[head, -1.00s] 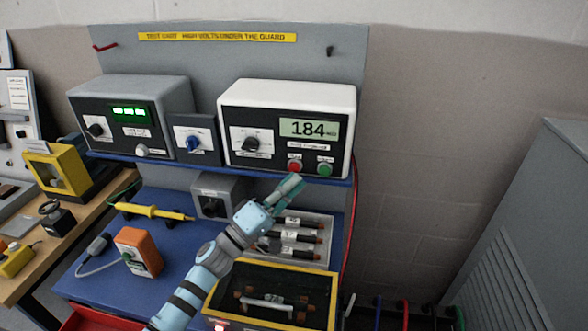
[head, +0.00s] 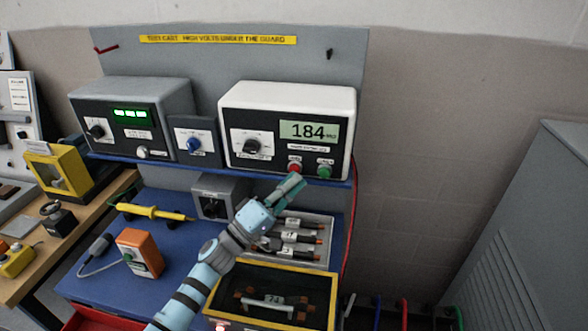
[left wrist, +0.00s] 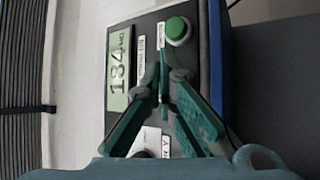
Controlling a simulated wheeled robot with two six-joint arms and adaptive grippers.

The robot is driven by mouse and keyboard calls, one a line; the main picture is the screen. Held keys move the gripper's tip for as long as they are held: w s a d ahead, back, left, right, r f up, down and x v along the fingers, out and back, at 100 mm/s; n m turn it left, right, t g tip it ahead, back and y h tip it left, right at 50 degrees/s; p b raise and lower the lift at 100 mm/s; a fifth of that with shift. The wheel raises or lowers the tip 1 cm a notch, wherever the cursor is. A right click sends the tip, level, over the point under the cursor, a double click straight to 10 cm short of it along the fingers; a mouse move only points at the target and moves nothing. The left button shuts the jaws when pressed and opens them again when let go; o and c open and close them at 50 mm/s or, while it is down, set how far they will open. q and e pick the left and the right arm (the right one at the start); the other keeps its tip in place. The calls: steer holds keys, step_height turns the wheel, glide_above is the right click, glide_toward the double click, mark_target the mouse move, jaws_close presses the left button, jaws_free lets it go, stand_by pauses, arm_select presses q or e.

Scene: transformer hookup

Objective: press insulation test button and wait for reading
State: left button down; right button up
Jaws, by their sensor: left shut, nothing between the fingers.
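The white insulation tester (head: 287,125) stands on the cart's upper shelf. Its display (head: 309,131) reads 184, with a small unit beside it that looks like MΩ. A red button (head: 294,168) and a green button (head: 325,171) sit low on its front. My left gripper (head: 293,187) is shut and empty, just below and in front of the red button, apart from the panel as far as I can tell. In the left wrist view the green button (left wrist: 177,29) and the display (left wrist: 119,68) show; the closed fingers hide the red button. My right gripper is not in view.
A grey supply (head: 130,115) with a lit green display and a small blue-knob box (head: 195,139) stand left of the tester. Below are a tray of dark probes (head: 322,222), a yellow-rimmed guard box (head: 328,300) and an orange device (head: 139,253). A grey cabinet (head: 530,230) stands at right.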

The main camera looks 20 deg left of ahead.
arm_select(q)
steer(key=shift+w+a, duration=0.1)
steer(key=shift+w, duration=0.3)
stand_by(0.6)
steer(key=shift+s+d+p, duration=0.2)
steer(key=shift+s+p, duration=0.65)
steer(key=shift+s, duration=0.05)
steer(key=s+p, duration=0.1)
steer(key=s, duration=0.1)
steer(key=s+d+p, duration=0.1)
steer(key=s, duration=0.1)
steer(key=s+p, duration=0.1)
steer(key=shift+s+d, duration=0.25)
steer(key=shift+s, duration=0.15)
steer(key=shift+w+f, duration=0.1)
